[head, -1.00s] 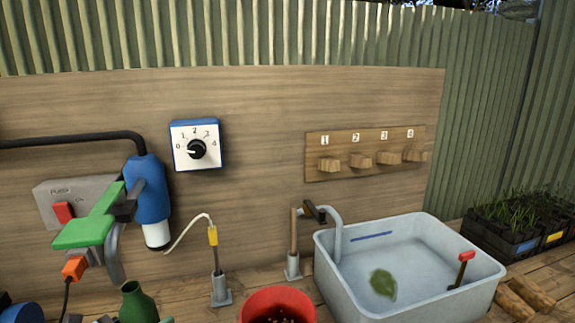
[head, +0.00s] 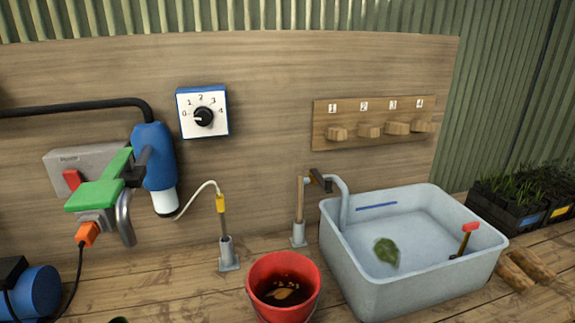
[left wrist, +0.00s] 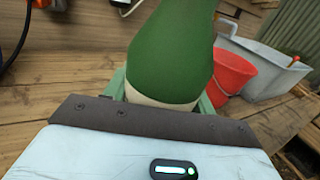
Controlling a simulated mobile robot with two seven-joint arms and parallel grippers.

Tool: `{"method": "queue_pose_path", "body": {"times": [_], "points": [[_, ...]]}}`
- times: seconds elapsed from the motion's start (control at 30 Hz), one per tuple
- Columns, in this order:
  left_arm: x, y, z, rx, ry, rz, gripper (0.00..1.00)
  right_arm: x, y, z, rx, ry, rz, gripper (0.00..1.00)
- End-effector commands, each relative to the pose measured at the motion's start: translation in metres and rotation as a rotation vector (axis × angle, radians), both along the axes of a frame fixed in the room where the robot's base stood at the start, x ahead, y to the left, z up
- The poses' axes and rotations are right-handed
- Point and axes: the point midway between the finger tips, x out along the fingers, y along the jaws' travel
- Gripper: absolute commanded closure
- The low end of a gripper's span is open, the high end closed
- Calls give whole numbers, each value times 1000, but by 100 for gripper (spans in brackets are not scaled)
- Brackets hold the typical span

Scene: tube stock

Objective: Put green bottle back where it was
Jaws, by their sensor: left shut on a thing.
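The green bottle (left wrist: 170,55) fills the top middle of the left wrist view, with a pale band near its lower end. My left gripper (left wrist: 163,98) is shut on it, its green fingers showing on both sides of the bottle. In the head view only a small dark green sliver (head: 119,320), which looks like the bottle's top, shows at the bottom edge. The rest of the bottle and my left gripper are out of that view. My right gripper is in neither view.
A red bucket (head: 254,297) with dark contents stands on the wooden bench (head: 185,290). A grey tub (head: 375,285) of water with a leaf stands right of it. A blue machine (head: 40,292) is at left.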

Motion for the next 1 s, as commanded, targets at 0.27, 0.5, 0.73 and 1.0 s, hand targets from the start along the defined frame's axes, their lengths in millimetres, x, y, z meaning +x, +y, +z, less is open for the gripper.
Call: {"method": "queue_pose_path", "body": {"times": [0.27, 0.5, 0.73, 1.0], "points": [[1, -23, 2, -8, 0, 60, 77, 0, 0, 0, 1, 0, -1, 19], [3, -44, 6, -5, 4, 119, 77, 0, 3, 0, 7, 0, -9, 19], [5, -45, 27, -1, -29, 124, 77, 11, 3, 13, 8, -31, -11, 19], [5, -45, 25, 0, -25, 124, 77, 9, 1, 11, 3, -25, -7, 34]]}}
